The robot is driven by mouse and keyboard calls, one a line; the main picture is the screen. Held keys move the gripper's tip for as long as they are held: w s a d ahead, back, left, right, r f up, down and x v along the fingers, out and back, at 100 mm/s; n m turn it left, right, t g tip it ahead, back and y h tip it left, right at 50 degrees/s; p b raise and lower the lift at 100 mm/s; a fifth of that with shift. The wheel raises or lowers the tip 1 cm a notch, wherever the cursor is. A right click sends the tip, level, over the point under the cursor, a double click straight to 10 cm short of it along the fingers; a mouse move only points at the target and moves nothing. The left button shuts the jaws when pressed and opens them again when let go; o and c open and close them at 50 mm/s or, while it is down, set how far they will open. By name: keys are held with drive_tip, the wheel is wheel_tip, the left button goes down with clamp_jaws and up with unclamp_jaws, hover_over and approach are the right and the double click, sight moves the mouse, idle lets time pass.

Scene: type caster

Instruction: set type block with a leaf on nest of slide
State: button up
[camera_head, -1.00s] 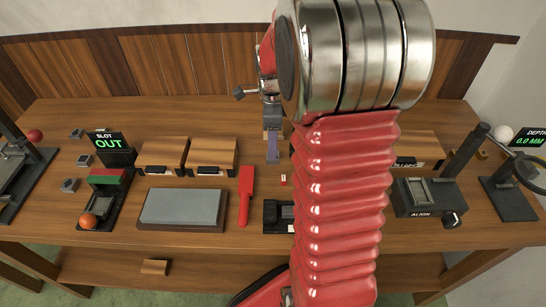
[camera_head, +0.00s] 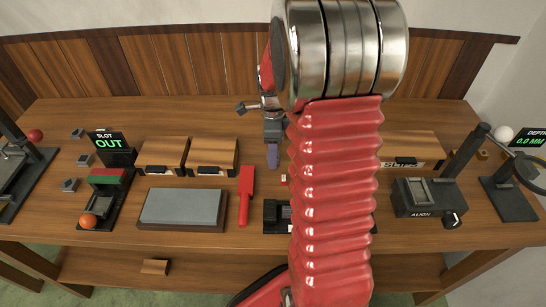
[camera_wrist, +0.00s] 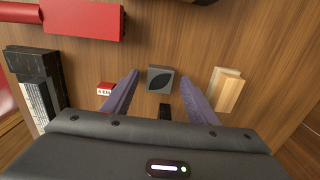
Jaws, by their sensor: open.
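The type block with a leaf (camera_wrist: 160,79) is a small grey block with a dark leaf on its top face, on the wooden bench in the wrist view. My gripper (camera_head: 272,162) is open; its two purple fingers also show in the wrist view (camera_wrist: 161,76), one on each side of the leaf block. Nothing is held, and I cannot tell the height of the fingertips over the bench. In the head view I cannot make out the leaf block. The slide appears to be the dark track (camera_head: 103,197) with an orange ball knob at the left; its nest is hard to make out.
A small red-and-white block (camera_wrist: 105,89) lies left of the fingers and a pale wooden piece (camera_wrist: 227,89) lies right. A red tool (camera_head: 246,195), a grey stone slab (camera_head: 183,206) and a "SLOT OUT" sign (camera_head: 111,144) stand leftward. An "ALIGN" device (camera_head: 425,196) is at right.

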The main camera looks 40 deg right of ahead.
drive_tip(key=shift+c, duration=0.3)
clamp_jaws()
idle(0.3)
wheel_tip(320, 180, up, 10)
idle(0.6)
idle(0.5)
